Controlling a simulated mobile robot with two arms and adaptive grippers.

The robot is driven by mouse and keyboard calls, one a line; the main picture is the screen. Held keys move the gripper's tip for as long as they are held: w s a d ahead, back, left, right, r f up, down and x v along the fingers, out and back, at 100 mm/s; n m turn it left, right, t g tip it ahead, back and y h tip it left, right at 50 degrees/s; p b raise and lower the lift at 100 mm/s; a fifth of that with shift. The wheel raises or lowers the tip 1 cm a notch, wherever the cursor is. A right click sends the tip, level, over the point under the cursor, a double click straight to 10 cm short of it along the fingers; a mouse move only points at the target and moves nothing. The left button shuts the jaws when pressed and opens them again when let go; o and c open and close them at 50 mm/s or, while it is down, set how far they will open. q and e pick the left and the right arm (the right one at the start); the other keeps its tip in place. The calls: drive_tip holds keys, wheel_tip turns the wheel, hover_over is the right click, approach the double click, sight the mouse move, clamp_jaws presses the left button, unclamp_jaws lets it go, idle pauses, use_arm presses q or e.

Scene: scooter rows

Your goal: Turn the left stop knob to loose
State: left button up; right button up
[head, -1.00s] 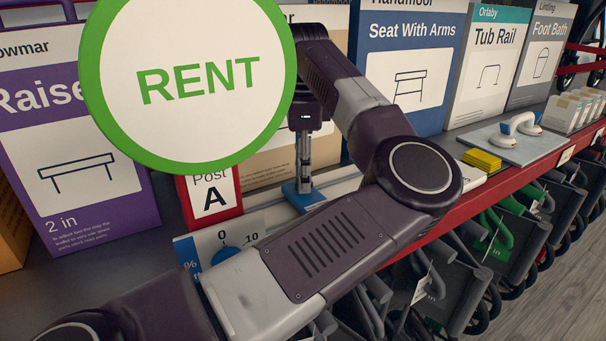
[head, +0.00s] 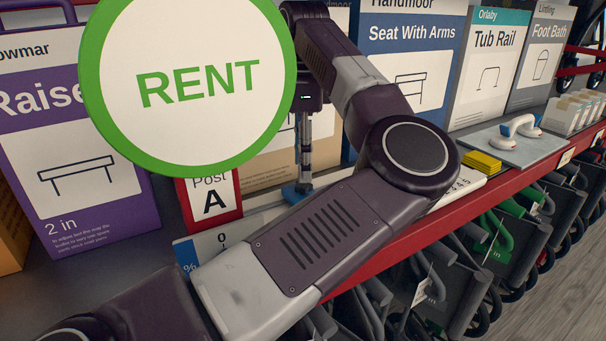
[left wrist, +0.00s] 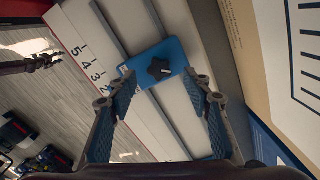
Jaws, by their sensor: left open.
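The left stop is a blue block (left wrist: 172,53) on the pale grooved rail (left wrist: 125,57) in the left wrist view. A black star-shaped knob (left wrist: 160,69) with a small white mark sits on it. My left gripper (left wrist: 159,77) is open, with one finger on each side of the knob in the picture; I see no clear contact. In the head view my left gripper (head: 304,172) points down at the blue block (head: 290,194), and my arm hides most of that block and the rail.
A round RENT sign (head: 190,85) hangs close in front at left. A Post A card (head: 211,200) and tall cartons, including the Seat With Arms box (head: 420,60), stand behind. Yellow pads (head: 481,162) lie right of my arm. Scooters (head: 500,235) stand below the red shelf edge.

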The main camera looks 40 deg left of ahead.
sight(303, 184)
use_arm(q)
wheel_tip(303, 184, up, 8)
drive_tip(key=shift+r, duration=0.15)
idle(0.7)
